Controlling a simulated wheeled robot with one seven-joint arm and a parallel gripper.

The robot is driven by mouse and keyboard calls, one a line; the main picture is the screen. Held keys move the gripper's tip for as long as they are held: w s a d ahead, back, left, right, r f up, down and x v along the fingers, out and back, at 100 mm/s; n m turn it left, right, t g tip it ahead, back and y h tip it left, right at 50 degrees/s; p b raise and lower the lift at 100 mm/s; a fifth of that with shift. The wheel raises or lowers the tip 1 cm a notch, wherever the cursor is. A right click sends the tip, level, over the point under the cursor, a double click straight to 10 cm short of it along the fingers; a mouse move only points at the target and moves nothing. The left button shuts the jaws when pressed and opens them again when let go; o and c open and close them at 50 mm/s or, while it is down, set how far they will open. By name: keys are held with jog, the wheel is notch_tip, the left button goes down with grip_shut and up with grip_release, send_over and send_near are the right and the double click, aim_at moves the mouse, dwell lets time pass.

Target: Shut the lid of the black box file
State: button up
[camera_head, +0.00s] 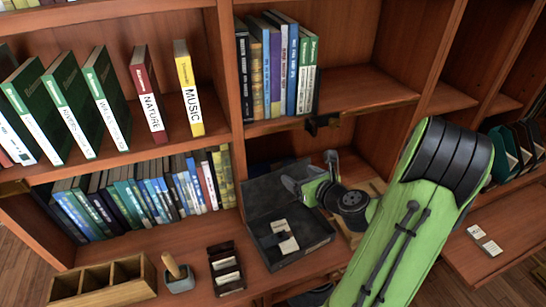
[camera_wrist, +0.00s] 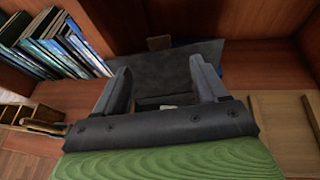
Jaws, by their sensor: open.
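The black box file (camera_head: 318,236) sits on the wooden ledge in the head view, with white papers (camera_head: 284,238) inside. Its lid (camera_head: 262,192) is raised at the back and the box stands open. The lid shows as a dark grey panel in the wrist view (camera_wrist: 158,68), beyond my fingers. My gripper (camera_head: 287,184) is over the box, in front of the lid, with its fingers pointing toward it. In the wrist view my gripper (camera_wrist: 160,72) is open, with nothing between the fingers. Whether a fingertip touches the lid I cannot tell.
Shelved books (camera_head: 150,190) stand left of the box, with more books (camera_head: 275,65) on the shelf above. A small dark card tray (camera_head: 226,268), a stamp-like object (camera_head: 178,274) and a wooden compartment box (camera_head: 105,283) stand at the front left. A wooden tray (camera_wrist: 282,115) lies right of the box.

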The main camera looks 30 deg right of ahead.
aim_at(277, 163)
jog(key=x, duration=1.3)
jog(key=shift+w+a+f+p, duration=0.15)
jog(key=shift+w+p, duration=0.25)
jog(key=shift+s, duration=0.1)
